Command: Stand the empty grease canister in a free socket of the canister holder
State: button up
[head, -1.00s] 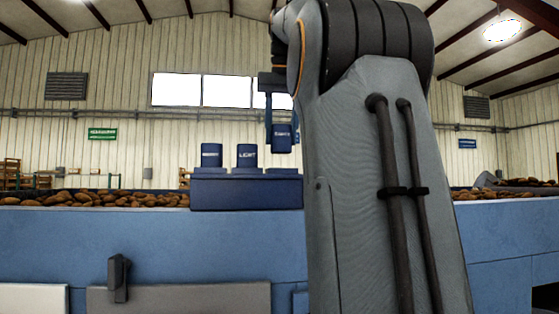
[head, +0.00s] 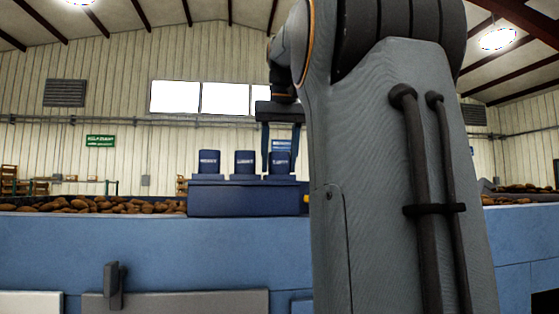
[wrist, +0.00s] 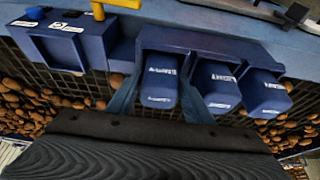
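The canister holder (head: 243,202) is a dark blue block on the blue machine's edge. The grease canister (head: 281,163) stands upright at the holder's right end, level with two similar blue canisters (head: 209,162) (head: 244,162). In the wrist view the grease canister (wrist: 160,82) is leftmost in the holder (wrist: 205,40). My gripper (head: 281,165) is above the holder, its blue fingers on either side of the canister. Gaps show between fingers and canister, so it is open. The socket's inside is hidden.
A blue box (wrist: 65,45) with a yellow handle (wrist: 112,4) stands beside the holder in the wrist view. Potatoes (head: 100,203) lie on the grader behind the blue side wall (head: 150,250). My arm blocks the right part of the head view.

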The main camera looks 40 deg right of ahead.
jog(key=shift+o, duration=1.2)
jog(key=shift+r, duration=0.15)
jog(key=p+v, duration=0.1)
jog(key=v, duration=1.1)
